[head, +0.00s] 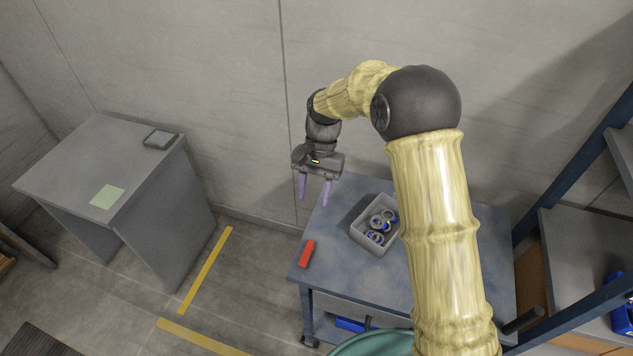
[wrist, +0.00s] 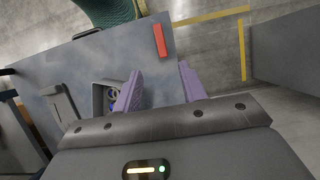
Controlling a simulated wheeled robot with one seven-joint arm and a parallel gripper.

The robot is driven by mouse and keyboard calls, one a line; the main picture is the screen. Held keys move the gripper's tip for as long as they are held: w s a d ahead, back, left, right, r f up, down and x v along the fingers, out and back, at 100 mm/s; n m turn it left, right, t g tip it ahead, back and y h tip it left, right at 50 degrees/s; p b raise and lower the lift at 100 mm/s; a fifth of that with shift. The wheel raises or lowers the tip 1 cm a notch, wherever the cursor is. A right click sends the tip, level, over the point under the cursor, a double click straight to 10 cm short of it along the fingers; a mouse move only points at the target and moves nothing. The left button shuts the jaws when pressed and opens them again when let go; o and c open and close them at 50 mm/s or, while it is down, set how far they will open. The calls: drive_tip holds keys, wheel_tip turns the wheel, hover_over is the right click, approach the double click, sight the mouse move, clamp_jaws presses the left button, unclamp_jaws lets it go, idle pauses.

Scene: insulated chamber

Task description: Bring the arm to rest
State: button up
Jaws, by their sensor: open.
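My gripper (head: 315,188) hangs from my raised arm above the left back part of the blue-grey cart (head: 335,225). Its two purple fingers point down and stand apart, with nothing between them. In the wrist view my gripper (wrist: 160,88) also shows open and empty, over the cart top (wrist: 70,75). My arm bends over the cart and hides part of its right side in the head view.
A grey bin (head: 361,236) with several ring-shaped parts and a red block (head: 306,254) are on the cart. A grey desk (head: 60,165) stands left, a shelf rack (head: 570,225) right. Yellow-marked floor (head: 205,270) lies between desk and cart. A wall is behind.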

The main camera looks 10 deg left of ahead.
drive_tip(key=s+d+r+t, duration=0.1)
drive_tip(key=d+r+t, duration=0.1)
drive_tip(key=d, duration=0.6)
drive_tip(key=s+d+r+t, duration=0.1)
drive_tip(key=d+r+t, duration=0.1)
drive_tip(key=d, duration=0.6)
drive_tip(key=s+d+r+n+t, duration=0.1)
drive_tip(key=s+d+t, duration=0.2)
drive_tip(key=s+d, duration=0.6)
drive_tip(key=d, duration=0.3)
drive_tip(key=shift+s+d+r, duration=0.25)
drive_tip(key=shift+s+d, duration=0.05)
drive_tip(key=shift+c, duration=0.6)
